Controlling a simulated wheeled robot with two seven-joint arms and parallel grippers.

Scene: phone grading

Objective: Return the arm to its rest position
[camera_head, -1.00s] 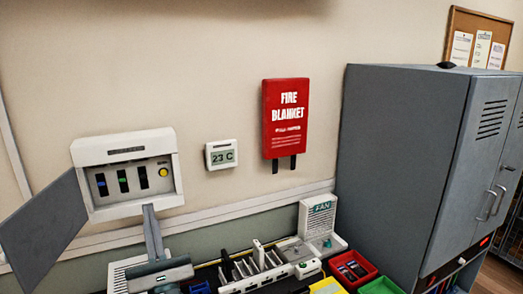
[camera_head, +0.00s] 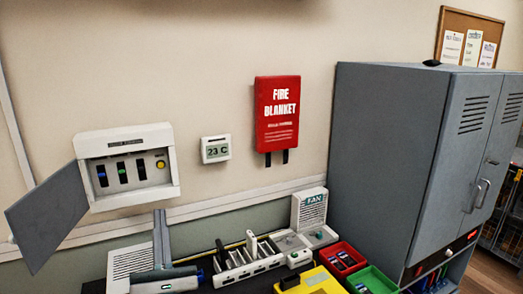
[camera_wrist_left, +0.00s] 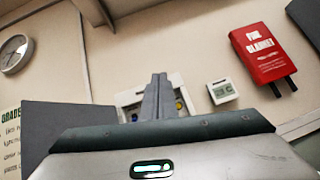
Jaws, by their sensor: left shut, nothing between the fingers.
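My left gripper (camera_head: 159,213) stands in front of the wall at the lower left of the head view. Its grey fingers point up, pressed together with nothing between them. They are just below the white switch box (camera_head: 130,198), apart from it in the picture. In the left wrist view the closed fingers (camera_wrist_left: 158,80) stand in front of the same box (camera_wrist_left: 130,98) and hide part of it. The box's grey door (camera_head: 45,218) hangs open to the left. Inside are dark switches with blue and green marks, and a yellow button (camera_head: 160,164). My right gripper is not in view.
Below stand a white slotted rack (camera_head: 240,272), a fan tester (camera_head: 310,210), red (camera_head: 357,262) and green (camera_head: 388,284) bins and a yellow box (camera_head: 318,284). A grey cabinet (camera_head: 385,150) fills the right. A fire blanket (camera_head: 277,112) and thermostat (camera_head: 216,149) hang on the wall.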

